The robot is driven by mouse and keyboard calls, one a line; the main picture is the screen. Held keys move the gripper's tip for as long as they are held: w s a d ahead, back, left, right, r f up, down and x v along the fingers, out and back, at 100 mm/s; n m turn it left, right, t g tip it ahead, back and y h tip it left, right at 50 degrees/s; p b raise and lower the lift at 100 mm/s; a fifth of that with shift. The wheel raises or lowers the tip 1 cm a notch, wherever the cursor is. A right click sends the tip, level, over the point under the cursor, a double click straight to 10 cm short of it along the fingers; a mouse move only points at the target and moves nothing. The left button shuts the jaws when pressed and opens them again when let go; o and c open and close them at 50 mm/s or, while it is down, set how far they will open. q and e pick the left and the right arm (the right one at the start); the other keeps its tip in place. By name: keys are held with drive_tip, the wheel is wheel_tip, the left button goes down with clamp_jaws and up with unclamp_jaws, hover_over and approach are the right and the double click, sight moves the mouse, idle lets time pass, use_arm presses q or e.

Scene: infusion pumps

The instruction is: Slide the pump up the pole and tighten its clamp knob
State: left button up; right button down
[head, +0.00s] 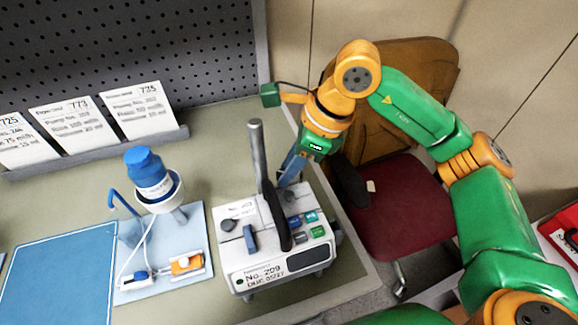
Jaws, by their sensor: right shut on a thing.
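The pump (262,266) is a white box with a label reading No. 209, a dark display, a blue lever and several coloured buttons. It is at the table's right front. A grey pole (258,150) rises behind its top, tilted in the picture. A black handle-like bar (275,215) crosses the pump's top. My right gripper (289,172) comes down from the upper right to the pump's back right, close beside the pole. It is shut on a part there; the fingertips are partly hidden. I cannot make out the clamp knob. My left gripper is out of view.
Left of the pump, a blue-capped bottle in a holder (153,178) and a small orange-and-white device (186,263) with tubing sit on a pale blue mat (195,228). Cards (138,108) stand behind. A red chair (405,210) is right of the table.

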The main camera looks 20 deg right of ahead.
drive_tip(key=c, duration=0.9)
unclamp_jaws()
drive_tip(key=shift+d+r, duration=0.1)
drive_tip(key=shift+r, duration=0.3)
drive_tip(key=b+v, duration=0.1)
drive_tip(key=v, duration=0.5)
drive_tip(key=shift+s+r, duration=0.2)
